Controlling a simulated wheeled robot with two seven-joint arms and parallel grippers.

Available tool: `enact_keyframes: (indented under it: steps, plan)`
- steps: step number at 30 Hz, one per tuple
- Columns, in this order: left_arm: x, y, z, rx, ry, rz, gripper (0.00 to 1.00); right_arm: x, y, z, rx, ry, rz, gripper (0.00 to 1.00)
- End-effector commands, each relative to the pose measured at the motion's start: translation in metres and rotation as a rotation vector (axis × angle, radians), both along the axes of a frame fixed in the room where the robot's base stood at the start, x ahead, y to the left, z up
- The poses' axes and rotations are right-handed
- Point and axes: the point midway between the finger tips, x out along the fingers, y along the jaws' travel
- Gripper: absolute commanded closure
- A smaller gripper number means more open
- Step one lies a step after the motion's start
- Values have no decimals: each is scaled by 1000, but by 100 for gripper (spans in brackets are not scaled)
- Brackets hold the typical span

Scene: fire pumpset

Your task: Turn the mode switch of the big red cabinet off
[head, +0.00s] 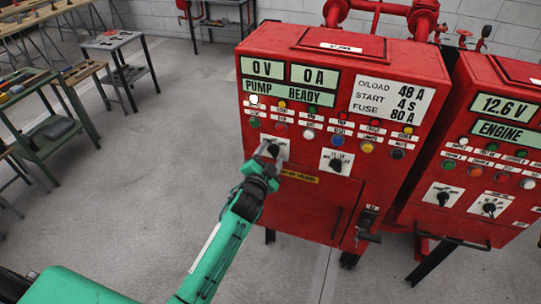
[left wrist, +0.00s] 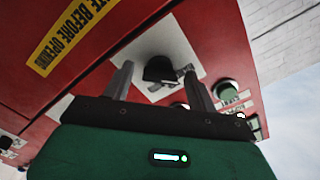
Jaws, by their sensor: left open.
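The big red cabinet (head: 330,210) stands in the middle of the head view, with displays reading 0 V, 0 A and PUMP READY. It carries two black rotary switches on white plates: a left switch (head: 273,149) and a right switch (head: 336,163). Their labels are too small to tell which is the mode switch. My left gripper (head: 266,162) is open at the left switch and partly covers its plate. In the left wrist view that black knob (left wrist: 159,69) shows between the two spread fingers; contact cannot be made out. My right gripper is not in view.
Buttons and lamps, including a green button (left wrist: 227,91), sit close to the left switch. A yellow warning label (head: 299,177) lies below it. A second red cabinet (head: 480,165) stands at right. Green workbenches (head: 40,130) stand at far left; the floor between is clear.

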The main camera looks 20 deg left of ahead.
Motion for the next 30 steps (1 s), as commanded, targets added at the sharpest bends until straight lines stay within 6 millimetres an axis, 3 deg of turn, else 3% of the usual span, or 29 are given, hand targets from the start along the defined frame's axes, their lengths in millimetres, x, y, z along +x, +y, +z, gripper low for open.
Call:
enact_keyframes:
  steps: [2,9,20,30]
  plan:
    - [0,0,0,0,0,0,42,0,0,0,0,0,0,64]
    - [0,0,0,0,0,0,87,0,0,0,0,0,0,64]
    - [0,0,0,53,-1,-1,86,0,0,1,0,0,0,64]
    - [0,0,0,295,-9,-1,86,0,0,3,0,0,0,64]
